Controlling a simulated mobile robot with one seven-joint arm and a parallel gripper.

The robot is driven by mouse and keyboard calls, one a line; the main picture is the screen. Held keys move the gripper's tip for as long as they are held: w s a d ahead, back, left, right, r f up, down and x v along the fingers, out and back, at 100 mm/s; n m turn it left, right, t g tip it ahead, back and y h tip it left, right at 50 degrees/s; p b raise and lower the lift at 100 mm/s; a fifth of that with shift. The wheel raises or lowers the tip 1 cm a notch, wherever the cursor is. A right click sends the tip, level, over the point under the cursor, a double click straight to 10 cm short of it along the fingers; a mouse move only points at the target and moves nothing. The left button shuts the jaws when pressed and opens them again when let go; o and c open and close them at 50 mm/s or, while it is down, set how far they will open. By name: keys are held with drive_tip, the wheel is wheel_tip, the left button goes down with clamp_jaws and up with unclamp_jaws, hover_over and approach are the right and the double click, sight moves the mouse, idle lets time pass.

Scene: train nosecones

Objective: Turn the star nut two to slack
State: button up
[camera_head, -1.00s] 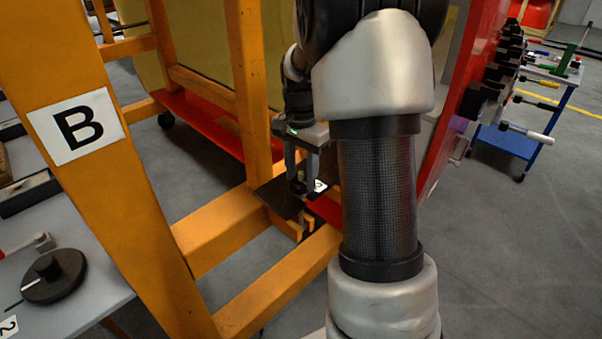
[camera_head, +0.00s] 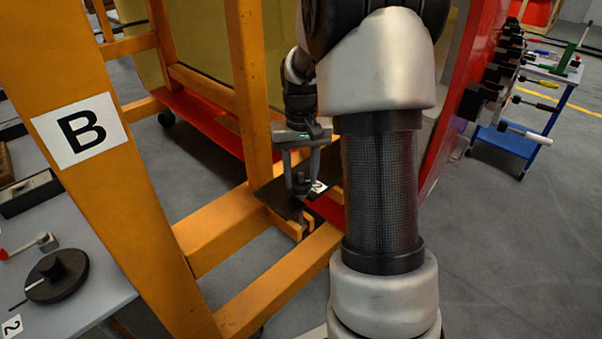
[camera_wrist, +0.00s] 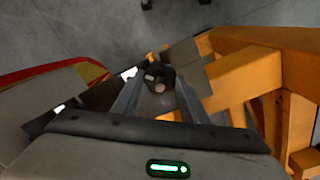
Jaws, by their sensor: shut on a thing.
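Star nut two is a small dark knob (camera_head: 301,185) on a dark plate in the orange frame, beside a white tag (camera_head: 318,187) that appears to carry a 2. My gripper (camera_head: 300,181) points down over it, and its fingers are shut on the nut from either side. In the wrist view the dark lobed nut (camera_wrist: 158,76) sits between the fingertips of my gripper (camera_wrist: 157,82), with a paler centre. The fingers partly hide the nut, and its thread is not visible.
Orange frame beams (camera_head: 215,225) surround the spot on the left and below. A red panel (camera_head: 460,95) with dark fittings stands to the right. A grey table (camera_head: 85,285) with a black round knob (camera_head: 57,275) is at lower left. A blue cart (camera_head: 510,140) stands at far right.

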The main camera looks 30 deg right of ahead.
drive_tip(key=n, duration=0.4)
drive_tip(key=shift+n+p, duration=0.3)
drive_tip(key=shift+p, duration=0.05)
drive_tip(key=n, duration=0.4)
drive_tip(key=shift+n+p, duration=0.35)
drive_tip(key=shift+n, duration=0.05)
drive_tip(key=o, duration=1)
drive_tip(key=shift+o, duration=0.2)
wheel_tip(320, 180, up, 18)
drive_tip(key=shift+f+p, duration=0.25)
drive_tip(key=shift+p, duration=0.2)
